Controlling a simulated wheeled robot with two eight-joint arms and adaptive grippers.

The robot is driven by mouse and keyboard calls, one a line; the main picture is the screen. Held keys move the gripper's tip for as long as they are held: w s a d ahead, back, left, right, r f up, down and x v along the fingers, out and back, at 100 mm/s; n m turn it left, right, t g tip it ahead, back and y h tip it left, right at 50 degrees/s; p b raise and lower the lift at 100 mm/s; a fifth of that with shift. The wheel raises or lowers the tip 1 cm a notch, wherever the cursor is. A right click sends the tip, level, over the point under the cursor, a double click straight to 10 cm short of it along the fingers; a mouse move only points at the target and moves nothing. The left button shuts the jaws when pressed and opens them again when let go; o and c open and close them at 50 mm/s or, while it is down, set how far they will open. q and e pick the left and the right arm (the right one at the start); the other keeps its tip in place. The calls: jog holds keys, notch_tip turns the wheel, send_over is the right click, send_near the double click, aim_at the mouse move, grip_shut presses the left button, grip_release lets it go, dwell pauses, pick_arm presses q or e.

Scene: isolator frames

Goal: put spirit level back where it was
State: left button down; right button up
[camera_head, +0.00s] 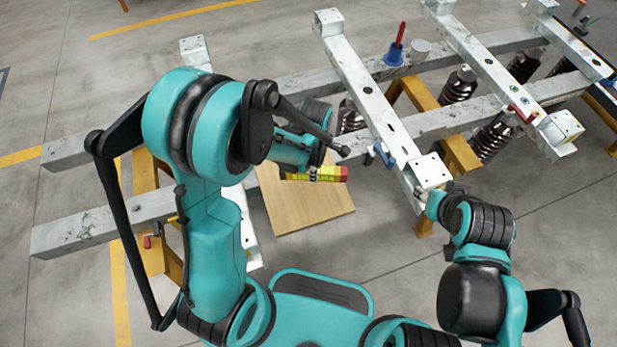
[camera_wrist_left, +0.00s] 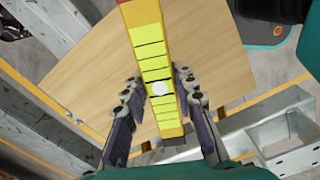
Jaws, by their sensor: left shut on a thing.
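The spirit level (camera_head: 318,174) is yellow with a red end and shows in the head view above a light wooden board (camera_head: 305,208). My left gripper (camera_head: 313,172) is shut on it. In the left wrist view the level (camera_wrist_left: 152,62) runs lengthwise between the two fingers of the left gripper (camera_wrist_left: 160,100), with the wooden board (camera_wrist_left: 85,65) behind it. The level appears held above the board, apart from it. My right gripper (camera_head: 425,197) is by the near end of a white crossbeam (camera_head: 375,95); its fingers are too small to tell open or shut.
Long grey beams (camera_head: 110,220) with white crossbeams rest on yellow supports (camera_head: 462,153). Dark ribbed insulators (camera_head: 493,138) hang below. The floor right of the board is clear.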

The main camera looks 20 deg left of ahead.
pick_arm(q)
jog(key=shift+w+a+f, duration=0.15)
jog(key=shift+a+f, duration=0.15)
jog(key=shift+a, duration=0.15)
jog(key=shift+w+a+f, duration=0.15)
jog(key=shift+a+f, duration=0.1)
jog(key=shift+a, duration=0.2)
jog(key=shift+a+f+b, duration=0.1)
jog(key=shift+f+b, duration=0.1)
jog(key=shift+b, duration=0.1)
notch_tip(320, 180, down, 4)
jog(key=shift+r+b, duration=0.1)
jog(key=shift+b, duration=0.8)
jog(key=shift+r, duration=0.1)
jog(key=shift+f, duration=0.25)
jog(key=c, duration=1.2)
grip_release()
jog(key=shift+r, duration=0.1)
